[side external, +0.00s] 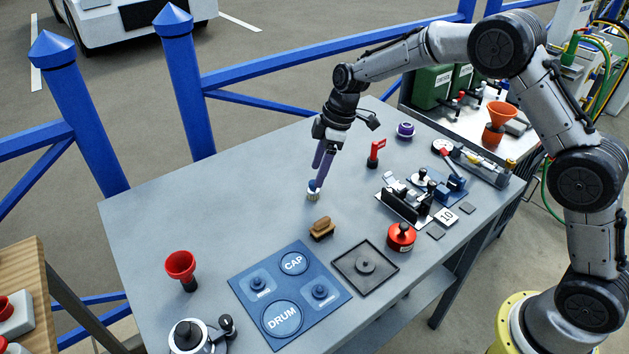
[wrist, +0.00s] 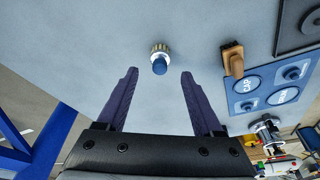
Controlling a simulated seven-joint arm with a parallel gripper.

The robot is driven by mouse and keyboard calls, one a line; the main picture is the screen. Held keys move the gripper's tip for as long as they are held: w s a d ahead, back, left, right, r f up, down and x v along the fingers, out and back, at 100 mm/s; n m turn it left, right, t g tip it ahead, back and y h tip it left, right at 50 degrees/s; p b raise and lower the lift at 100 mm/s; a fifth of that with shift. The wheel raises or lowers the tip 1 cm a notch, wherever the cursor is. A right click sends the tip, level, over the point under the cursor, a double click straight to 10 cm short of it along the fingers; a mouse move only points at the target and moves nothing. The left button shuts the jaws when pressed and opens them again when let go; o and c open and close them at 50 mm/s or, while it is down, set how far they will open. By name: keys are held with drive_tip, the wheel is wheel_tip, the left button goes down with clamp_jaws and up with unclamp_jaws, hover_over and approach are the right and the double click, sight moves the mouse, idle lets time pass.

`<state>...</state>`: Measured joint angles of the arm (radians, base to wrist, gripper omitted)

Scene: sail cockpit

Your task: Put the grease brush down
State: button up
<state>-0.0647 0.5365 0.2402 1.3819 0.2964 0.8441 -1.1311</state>
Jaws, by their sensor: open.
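A small upright piece with a round blue knob and a pale, ribbed, bristle-like skirt, probably the grease brush (side external: 313,193), stands on the grey bench. It also shows in the wrist view (wrist: 160,60), just beyond and midway between my fingertips. My gripper (side external: 319,180) points down at it with purple fingers. In the wrist view my gripper (wrist: 160,76) is open, with a clear gap on both sides of the knob and nothing held. In the side view the near finger overlaps the knob, so I cannot tell the exact height gap there.
A brown wooden block (side external: 321,227) lies close by in front. Beyond it are the blue CAP/DRUM mat (side external: 243,284), a dark square tray (side external: 383,283) and a red round can (side external: 401,237). A red funnel (side external: 180,264) stands left. The bench's left-middle is clear.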

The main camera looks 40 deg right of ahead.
drive_tip(key=v, duration=0.7)
drive_tip(key=s+d+r+m+t+h, duration=0.1)
drive_tip(key=s+d+r+m, duration=0.15)
drive_tip(key=s+r, duration=0.4)
drive_tip(key=s+d+r+m+t, duration=0.1)
drive_tip(key=s+r+m, duration=0.25)
drive_tip(key=s, duration=0.65)
drive_tip(key=s+d+m+t+h, duration=0.1)
drive_tip(key=s+m, duration=0.1)
drive_tip(key=s, duration=0.7)
drive_tip(key=s+d+f+m+t, duration=0.1)
drive_tip(key=s+d+m, duration=0.1)
drive_tip(key=s, duration=0.8)
drive_tip(key=shift+s+f+m+h, duration=0.15)
drive_tip(key=shift+f+m+h, duration=0.2)
drive_tip(key=shift+m, duration=0.45)
